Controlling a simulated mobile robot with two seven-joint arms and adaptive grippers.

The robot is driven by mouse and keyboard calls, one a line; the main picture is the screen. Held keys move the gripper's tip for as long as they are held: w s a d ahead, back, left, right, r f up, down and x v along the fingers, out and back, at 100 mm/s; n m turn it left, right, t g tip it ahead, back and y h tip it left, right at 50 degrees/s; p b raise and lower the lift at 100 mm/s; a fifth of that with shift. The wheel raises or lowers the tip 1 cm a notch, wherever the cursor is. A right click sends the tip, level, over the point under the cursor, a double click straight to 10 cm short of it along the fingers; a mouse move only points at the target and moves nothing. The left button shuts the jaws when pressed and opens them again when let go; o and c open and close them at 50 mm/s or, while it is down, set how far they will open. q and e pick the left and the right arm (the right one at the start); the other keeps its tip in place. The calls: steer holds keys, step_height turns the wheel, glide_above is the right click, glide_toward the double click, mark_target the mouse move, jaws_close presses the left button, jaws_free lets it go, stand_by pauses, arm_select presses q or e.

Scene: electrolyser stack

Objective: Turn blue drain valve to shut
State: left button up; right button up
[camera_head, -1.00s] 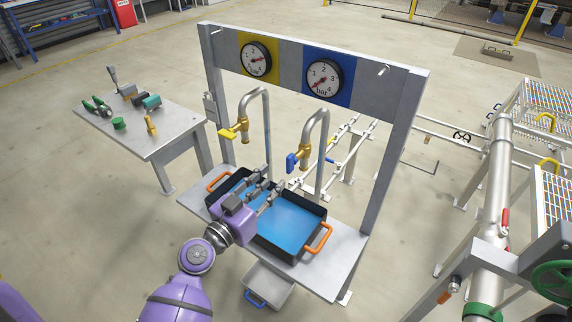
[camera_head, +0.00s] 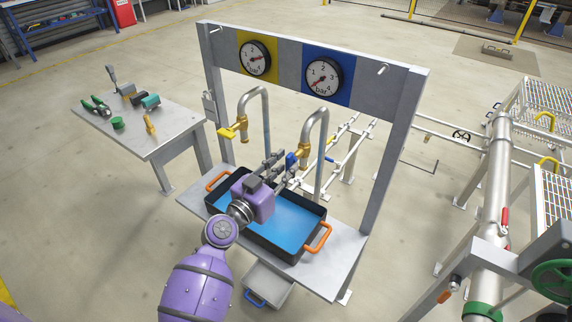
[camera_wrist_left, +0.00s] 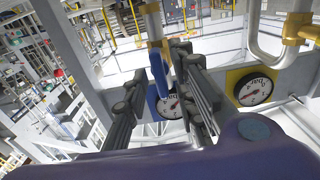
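The blue drain valve handle (camera_head: 291,160) sits on the brass body of the right-hand drain pipe (camera_head: 316,125), above a black tray (camera_head: 318,213) of blue liquid. My left gripper (camera_head: 279,166) reaches over the tray with its fingers at the handle. In the left wrist view the blue handle (camera_wrist_left: 160,75) stands upright between the two open fingers (camera_wrist_left: 164,62). A gap shows on the right side of the handle; contact with the left finger cannot be told. The gripper partly hides the handle in the head view. My right gripper is out of view.
A yellow-handled valve (camera_head: 232,131) hangs on the left pipe. Two gauges (camera_head: 255,58) (camera_head: 323,76) are on the panel above. The tray has orange handles (camera_head: 320,239). A side table (camera_head: 175,128) with tools stands at the left.

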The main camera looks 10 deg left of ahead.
arm_select(q)
jaws_close()
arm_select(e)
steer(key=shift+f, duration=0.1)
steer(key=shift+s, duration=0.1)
arm_select(q)
steer(key=shift+f+m+b, duration=0.15)
steer(key=shift+m+b, duration=0.15)
steer(key=shift+m, duration=0.1)
steer(key=shift+m+b, duration=0.45)
steer(key=shift+m, duration=1.15)
steer(key=shift+m+b, duration=0.3)
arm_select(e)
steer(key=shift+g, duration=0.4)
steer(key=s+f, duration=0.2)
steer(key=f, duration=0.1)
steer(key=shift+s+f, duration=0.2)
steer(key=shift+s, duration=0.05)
